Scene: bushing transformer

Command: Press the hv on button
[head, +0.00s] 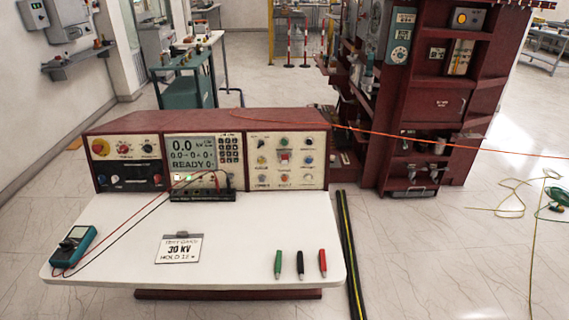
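A dark red control console (115,128) stands at the back of a white desk (225,230). Its right panel (286,160) carries several small round buttons and knobs around a red element (284,158). Their labels are too small to read, so I cannot tell which is the hv on button. The middle screen (191,153) reads 0.0 and READY. The left panel (128,160) has a red knob on yellow (99,147) and black knobs. Neither of my grippers shows in the head view.
A small black box (200,193) sits before the screen. A tall red cabinet (440,100) and an orange cable stand behind right.

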